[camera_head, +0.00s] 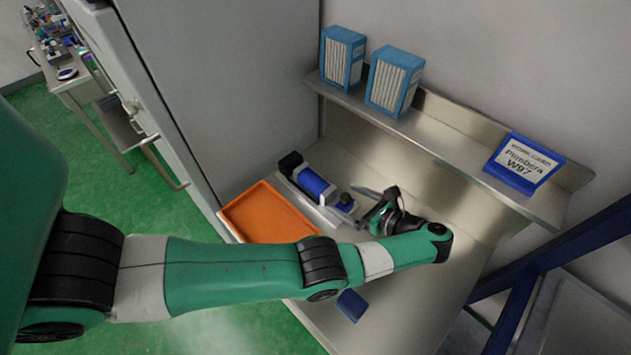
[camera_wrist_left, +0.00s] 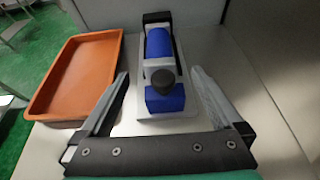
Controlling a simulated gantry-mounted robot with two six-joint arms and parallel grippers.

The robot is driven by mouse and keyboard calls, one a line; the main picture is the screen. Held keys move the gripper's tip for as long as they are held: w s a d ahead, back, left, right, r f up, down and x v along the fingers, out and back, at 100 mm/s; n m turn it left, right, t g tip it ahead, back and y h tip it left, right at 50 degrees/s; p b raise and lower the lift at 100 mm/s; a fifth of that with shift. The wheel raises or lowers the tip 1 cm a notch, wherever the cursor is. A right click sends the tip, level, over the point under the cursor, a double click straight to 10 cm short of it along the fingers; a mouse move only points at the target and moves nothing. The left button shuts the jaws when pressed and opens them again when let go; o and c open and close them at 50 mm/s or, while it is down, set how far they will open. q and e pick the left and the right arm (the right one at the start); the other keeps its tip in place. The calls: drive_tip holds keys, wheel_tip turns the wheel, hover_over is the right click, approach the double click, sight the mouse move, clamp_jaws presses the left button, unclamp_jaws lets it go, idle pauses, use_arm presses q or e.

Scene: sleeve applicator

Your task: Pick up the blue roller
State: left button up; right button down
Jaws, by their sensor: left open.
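The blue roller (camera_head: 312,183) is a blue cylinder on a grey and black sleeve applicator with a dark knob, standing on the metal bench. In the left wrist view the roller (camera_wrist_left: 159,43) lies straight ahead, beyond the black knob (camera_wrist_left: 163,79) and a blue block (camera_wrist_left: 165,100). My left gripper (camera_head: 364,207) is open and empty, to the right of the applicator in the head view. In the left wrist view its two fingers (camera_wrist_left: 160,82) stand apart on either side of the applicator's near end. My right gripper is not in view.
An orange tray (camera_head: 228,209) lies left of the applicator. A shelf (camera_head: 440,141) above the bench holds two blue boxes and a blue work card (camera_head: 524,163). A small blue object (camera_head: 351,305) lies near the bench's front. A grey wall (camera_head: 225,80) stands behind the tray.

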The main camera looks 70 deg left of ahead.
sight(332, 193)
use_arm(q)
drive_tip(key=shift+b+x, duration=0.3)
drive_tip(key=shift+x, duration=0.55)
drive_tip(key=shift+s+a+f, duration=0.2)
drive_tip(key=shift+a, duration=0.1)
drive_tip(key=shift+s+a, duration=0.15)
drive_tip(key=shift+a, duration=0.1)
drive_tip(key=p+x, duration=0.1)
drive_tip(key=x, duration=0.3)
drive_tip(key=shift+s+a+f+p, duration=0.15)
drive_tip(key=shift+a+f+p, duration=0.05)
drive_tip(key=shift+f+p, duration=0.1)
drive_tip(key=shift+r, duration=0.1)
clamp_jaws()
